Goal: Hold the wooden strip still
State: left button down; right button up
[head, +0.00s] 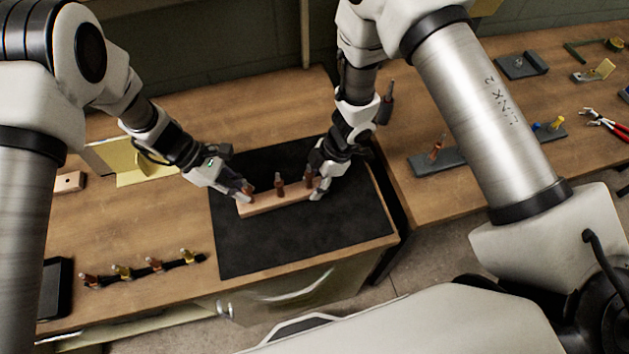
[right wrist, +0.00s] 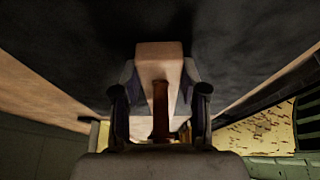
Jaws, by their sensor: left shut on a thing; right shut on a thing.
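The wooden strip (head: 271,203) lies on the black mat (head: 300,236) in the head view, with copper-coloured pins standing up from it; the middle pin (head: 280,184) is clear of both grippers. My left gripper (head: 245,195) is shut on the strip's left end. My right gripper (head: 318,184) is shut on its right end. In the right wrist view the strip (right wrist: 158,62) runs between the two fingers of my right gripper (right wrist: 160,100), with a copper-coloured pin (right wrist: 160,110) in front of it. The fingers partly hide the strip's ends.
A black rack with several coloured clamps (head: 148,268) lies at the left front. A small wooden block (head: 69,182) and a yellow sheet (head: 145,170) are at the left. Red-handled pliers (head: 606,124) and a grey tray (head: 437,162) are on the right table. The mat's front is clear.

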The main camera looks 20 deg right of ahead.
aim_at(244, 186)
pick_arm(q)
jog(key=shift+r, duration=0.4)
jog(key=shift+r, duration=0.15)
jog(key=shift+r, duration=1.45)
pick_arm(e)
jog(key=o, duration=1.3)
